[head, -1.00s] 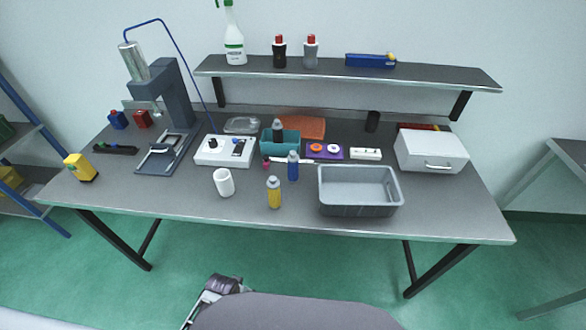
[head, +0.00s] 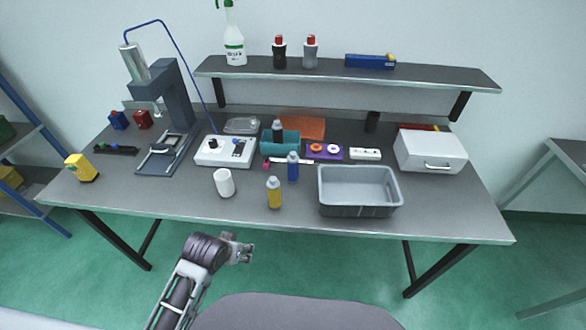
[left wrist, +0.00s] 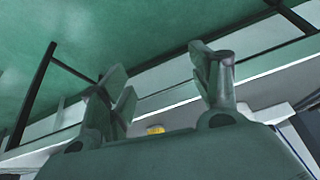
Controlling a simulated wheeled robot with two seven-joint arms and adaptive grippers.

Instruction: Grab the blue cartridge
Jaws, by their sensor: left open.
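The blue cartridge (head: 293,167) stands upright on the grey workbench, a little behind and right of a yellow cartridge (head: 274,192). My left gripper (head: 245,249) is in front of the bench's front edge, lower in the picture than the cartridges and well apart from them. In the left wrist view my left gripper (left wrist: 165,82) shows its two fingers spread, with nothing between them. The blue cartridge cannot be made out in that view. My right gripper is not in view.
A white cup (head: 224,182) stands left of the yellow cartridge. A grey bin (head: 360,211) stands to the right. Behind are a teal holder (head: 291,147) with a dark cartridge and a white control box (head: 222,158). The bench's front edge (head: 250,229) lies between gripper and cartridges.

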